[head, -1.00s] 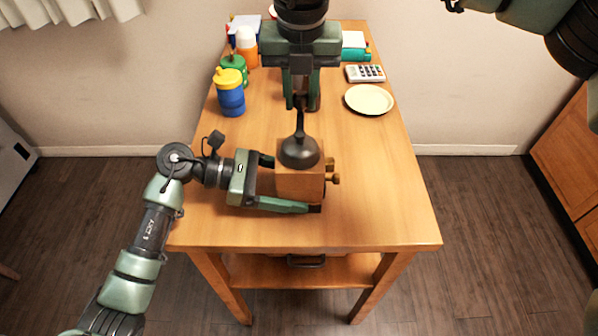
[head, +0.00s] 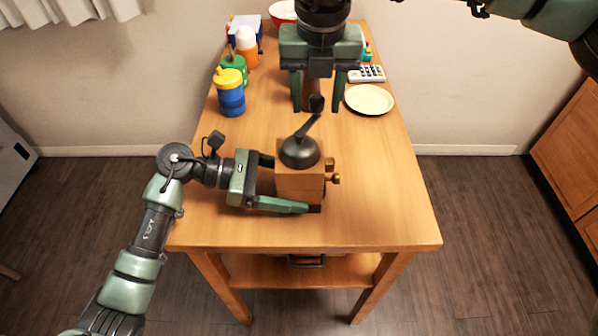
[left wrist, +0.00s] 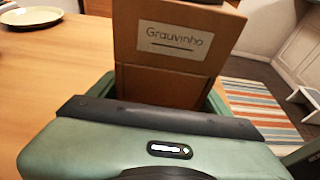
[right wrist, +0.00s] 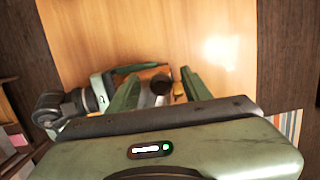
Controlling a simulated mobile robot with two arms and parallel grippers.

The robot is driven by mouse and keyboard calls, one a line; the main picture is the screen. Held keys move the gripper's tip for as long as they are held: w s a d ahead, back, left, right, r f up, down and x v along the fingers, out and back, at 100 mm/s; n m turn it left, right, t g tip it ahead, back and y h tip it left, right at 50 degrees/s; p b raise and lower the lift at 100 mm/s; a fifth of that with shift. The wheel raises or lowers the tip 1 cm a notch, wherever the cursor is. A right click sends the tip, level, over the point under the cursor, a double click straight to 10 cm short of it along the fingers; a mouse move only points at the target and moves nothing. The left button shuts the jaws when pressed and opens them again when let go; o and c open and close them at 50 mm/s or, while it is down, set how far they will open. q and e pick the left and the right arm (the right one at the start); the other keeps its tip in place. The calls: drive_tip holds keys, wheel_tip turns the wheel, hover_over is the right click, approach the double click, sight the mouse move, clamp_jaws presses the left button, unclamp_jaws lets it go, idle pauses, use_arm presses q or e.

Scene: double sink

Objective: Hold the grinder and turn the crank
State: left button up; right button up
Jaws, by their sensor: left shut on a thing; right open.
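The grinder is a wooden box (head: 298,184) with a black dome and a crank on top. It stands upright on the table, with brass knobs on its right side. Its label "Grauvinho" shows in the left wrist view (left wrist: 176,40). My left gripper (head: 288,185) is shut on the box from the left. The crank arm points back and slightly right from the dome, ending in a dark knob (head: 317,102). My right gripper (head: 317,107) is open, with its fingers apart on either side of the knob. The knob also shows between the fingers in the right wrist view (right wrist: 160,84).
A cream plate (head: 369,99) and a calculator (head: 367,73) lie at the back right. The table's front right is clear.

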wheel_tip(320, 180, up, 12)
drive_tip(key=s, duration=0.1)
drive_tip(key=shift+s, duration=0.4)
drive_tip(key=shift+f, duration=0.1)
use_arm(q)
drive_tip(key=o, duration=1.5)
drive_tip(key=shift+a, duration=0.1)
drive_tip(key=v, duration=1.1)
drive_tip(key=shift+a+r, duration=0.15)
drive_tip(key=shift+a, duration=0.25)
